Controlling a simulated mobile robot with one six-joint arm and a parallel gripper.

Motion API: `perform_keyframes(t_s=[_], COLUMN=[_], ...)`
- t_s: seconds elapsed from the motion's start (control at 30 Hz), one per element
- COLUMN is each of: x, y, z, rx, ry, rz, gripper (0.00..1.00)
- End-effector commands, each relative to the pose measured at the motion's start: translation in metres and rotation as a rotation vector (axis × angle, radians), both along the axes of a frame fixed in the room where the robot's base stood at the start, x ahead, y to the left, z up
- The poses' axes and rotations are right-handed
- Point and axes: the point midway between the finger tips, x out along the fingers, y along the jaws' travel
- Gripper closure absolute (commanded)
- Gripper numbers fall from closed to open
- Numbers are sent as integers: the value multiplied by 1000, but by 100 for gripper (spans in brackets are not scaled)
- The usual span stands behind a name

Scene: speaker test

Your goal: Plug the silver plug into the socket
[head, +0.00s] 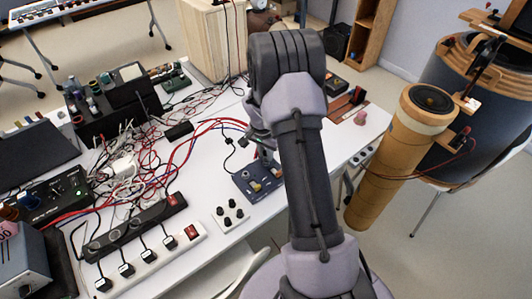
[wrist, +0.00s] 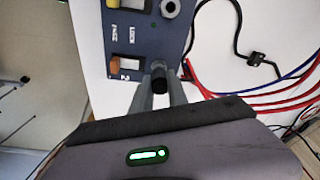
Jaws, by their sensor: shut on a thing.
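In the wrist view my gripper (wrist: 160,74) is shut on the plug (wrist: 158,81), a small dark cylinder with a greyer end between the fingertips. No silver colour shows clearly on it. The plug is at the near edge of a blue box (wrist: 150,42); I cannot tell whether they touch. The box has two switches and a round silver socket (wrist: 171,8) at the top of the picture, apart from the plug. In the head view the blue box (head: 246,184) sits on the table's front part, and my arm hides part of it and most of my gripper.
A black cable (wrist: 238,35) with a dark connector and red and blue wires (wrist: 250,96) lie right of the box. In the head view, a white plate with black knobs (head: 230,214) and power strips (head: 150,262) lie to the left. A wooden cylinder (head: 400,150) stands to the right.

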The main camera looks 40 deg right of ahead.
Motion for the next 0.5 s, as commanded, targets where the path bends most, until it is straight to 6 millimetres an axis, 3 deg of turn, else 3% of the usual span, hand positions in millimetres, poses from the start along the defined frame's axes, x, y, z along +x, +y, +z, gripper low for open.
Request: perform_keyframes(t_s=[0.47, 0.5], x=[0, 0], y=[0, 0], z=[-10, -10], rx=[1, 1], ry=[1, 1], rz=[0, 0], gripper=[100, 77])
